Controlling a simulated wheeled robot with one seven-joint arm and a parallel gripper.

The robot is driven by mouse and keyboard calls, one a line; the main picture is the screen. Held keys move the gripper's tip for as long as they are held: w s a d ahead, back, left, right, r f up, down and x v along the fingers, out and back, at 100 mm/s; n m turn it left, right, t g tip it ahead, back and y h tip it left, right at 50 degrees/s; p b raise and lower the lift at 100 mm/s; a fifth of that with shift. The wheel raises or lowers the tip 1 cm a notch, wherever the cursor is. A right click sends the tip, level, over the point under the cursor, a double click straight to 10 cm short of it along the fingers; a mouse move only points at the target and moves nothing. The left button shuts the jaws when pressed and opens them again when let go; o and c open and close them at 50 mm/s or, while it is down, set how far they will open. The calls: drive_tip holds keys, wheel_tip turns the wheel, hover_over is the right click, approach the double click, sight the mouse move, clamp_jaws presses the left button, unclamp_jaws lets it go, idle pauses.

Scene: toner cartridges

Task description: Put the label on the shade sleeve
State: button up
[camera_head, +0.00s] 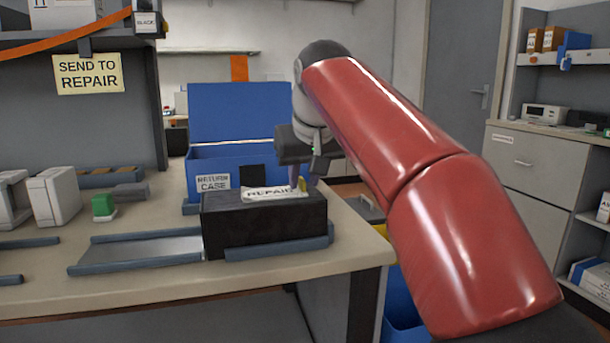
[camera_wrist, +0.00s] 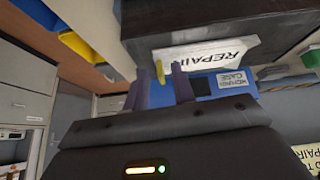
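A white label reading "REPAIR" (camera_head: 273,193) lies on top of the black box-shaped sleeve (camera_head: 270,228), near its upper right. The label also shows in the wrist view (camera_wrist: 205,58), with a small yellow tab (camera_wrist: 160,72) at its end. My gripper (camera_head: 301,182) is at the right end of the label, just above the sleeve. In the wrist view its two purple fingers (camera_wrist: 160,88) stand apart, with a gap on both sides of the tab. Whether the whole label lies flat against the sleeve is too small to tell.
The sleeve stands at the right end of a metal tray with blue-grey rails (camera_head: 135,262). An open blue "RETURN CASE" box (camera_head: 205,165) is close behind. White cartridges (camera_head: 54,196) and a green-topped piece (camera_head: 103,206) are at left. The table's front is clear.

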drive_tip(key=shift+s+r, duration=0.1)
drive_tip(key=shift+r, duration=0.3)
drive_tip(key=p+v, duration=0.4)
drive_tip(key=v, duration=0.7)
drive_tip(key=shift+r, duration=0.15)
drive_tip(key=shift+s+d, duration=0.15)
drive_tip(key=shift+s, duration=0.05)
drive_tip(key=s+d+f+m, duration=0.1)
drive_tip(key=s+d+f, duration=0.3)
drive_tip(key=f, duration=0.7)
drive_tip(key=s+d+f+m+h, duration=0.1)
drive_tip(key=s+d+f, duration=0.4)
drive_tip(key=s+f, duration=0.4)
drive_tip(key=s+d+f+m, duration=0.1)
drive_tip(key=s+d+f, duration=0.4)
drive_tip(key=f, duration=0.8)
drive_tip(key=shift+s+f+m+g, duration=0.3)
drive_tip(key=shift+s+g, duration=0.1)
drive_tip(key=shift+s, duration=0.75)
drive_tip(key=shift+a, duration=0.1)
